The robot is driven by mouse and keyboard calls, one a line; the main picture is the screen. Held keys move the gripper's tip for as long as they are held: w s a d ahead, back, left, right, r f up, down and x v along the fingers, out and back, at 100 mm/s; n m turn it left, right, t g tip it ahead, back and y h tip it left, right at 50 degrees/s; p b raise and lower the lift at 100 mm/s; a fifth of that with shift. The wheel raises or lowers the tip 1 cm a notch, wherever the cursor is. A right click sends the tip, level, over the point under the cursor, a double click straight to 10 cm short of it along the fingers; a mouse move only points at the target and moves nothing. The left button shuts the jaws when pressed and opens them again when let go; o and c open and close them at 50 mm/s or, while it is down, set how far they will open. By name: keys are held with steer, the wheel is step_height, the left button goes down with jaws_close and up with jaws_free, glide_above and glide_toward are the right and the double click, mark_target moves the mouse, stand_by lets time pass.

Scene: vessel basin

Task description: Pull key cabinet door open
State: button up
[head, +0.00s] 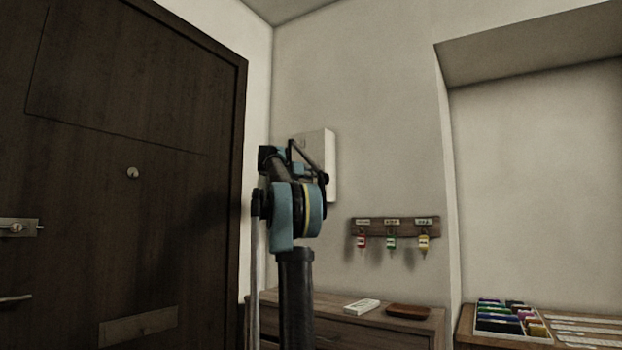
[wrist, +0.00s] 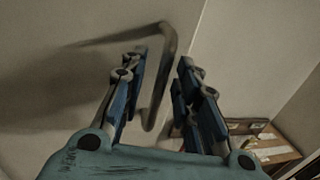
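The key cabinet (head: 331,160) is a pale box on the wall in the head view, partly hidden behind my arm. In the wrist view its pale door (wrist: 105,22) fills the upper left, with a bent grey bar handle (wrist: 168,62) standing out from it. My gripper (wrist: 160,72) is open, with blue-padded fingers on either side of the handle's long bar. In the head view my arm hides the handle.
A key rack (head: 396,227) with three tagged keys hangs right of the cabinet. A dark door (head: 120,200) stands at left.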

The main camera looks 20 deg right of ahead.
steer(key=shift+w+d, duration=0.15)
steer(key=shift+d, duration=0.1)
jaws_close()
